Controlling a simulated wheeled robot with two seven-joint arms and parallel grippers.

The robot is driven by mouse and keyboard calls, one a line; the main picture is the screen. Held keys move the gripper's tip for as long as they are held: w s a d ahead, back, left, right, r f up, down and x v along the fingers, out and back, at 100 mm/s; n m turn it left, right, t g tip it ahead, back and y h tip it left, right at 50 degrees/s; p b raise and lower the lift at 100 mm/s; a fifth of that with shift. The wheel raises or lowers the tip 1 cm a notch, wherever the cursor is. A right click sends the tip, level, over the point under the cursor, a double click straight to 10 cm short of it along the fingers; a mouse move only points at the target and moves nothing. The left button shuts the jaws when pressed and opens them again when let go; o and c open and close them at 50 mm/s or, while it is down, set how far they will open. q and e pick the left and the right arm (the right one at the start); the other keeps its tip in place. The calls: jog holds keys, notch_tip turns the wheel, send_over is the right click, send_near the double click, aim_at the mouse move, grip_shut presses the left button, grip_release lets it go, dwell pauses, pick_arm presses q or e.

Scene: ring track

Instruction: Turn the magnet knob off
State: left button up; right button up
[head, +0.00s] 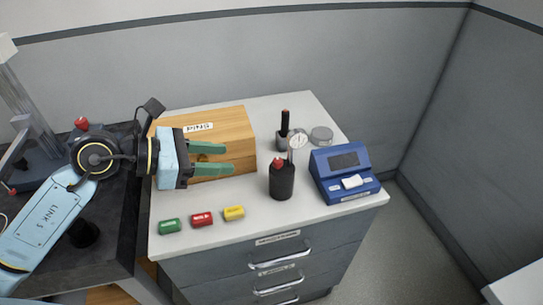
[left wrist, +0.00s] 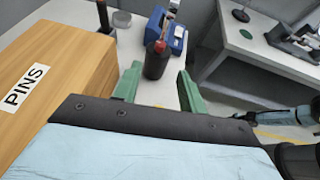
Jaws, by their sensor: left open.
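A black cylinder (head: 283,182) stands upright on the light bench top. I cannot read which way the knob is turned. My left gripper (head: 230,158) is open and empty, with its green fingers pointing right towards the cylinder, a gap left of it. In the left wrist view the cylinder (left wrist: 157,64) is ahead of the fingers (left wrist: 158,86), between them in the picture and apart from both. The red knob (left wrist: 160,46) shows on its top. My right gripper is not seen.
A wooden box labelled PINS (head: 230,125) stands beside and behind my left gripper. A blue device (head: 343,174) is right of the cylinder. A dark bottle-like item (head: 284,138) and a clear round dish (head: 321,135) are behind. Green, red and yellow blocks (head: 202,219) lie in front.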

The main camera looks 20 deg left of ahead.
aim_at(277, 161)
pick_arm(q)
jog(key=x, duration=1)
jog(key=shift+w+d, duration=0.25)
jog(key=shift+d, duration=0.15)
jog(key=shift+w+d+f, duration=0.2)
jog(key=shift+w+d, duration=0.15)
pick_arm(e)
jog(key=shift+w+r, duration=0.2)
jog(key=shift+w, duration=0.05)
pick_arm(q)
grip_shut()
jog(key=n+p, duration=0.1)
jog(key=p, duration=0.1)
jog(key=t+y+p, duration=0.1)
jog(key=p, duration=0.1)
jog(key=shift+s+d+r+n, duration=0.1)
jog(key=shift+s+r+n, duration=0.05)
jog(key=shift+n, duration=0.25)
jog(key=shift+t, duration=0.4)
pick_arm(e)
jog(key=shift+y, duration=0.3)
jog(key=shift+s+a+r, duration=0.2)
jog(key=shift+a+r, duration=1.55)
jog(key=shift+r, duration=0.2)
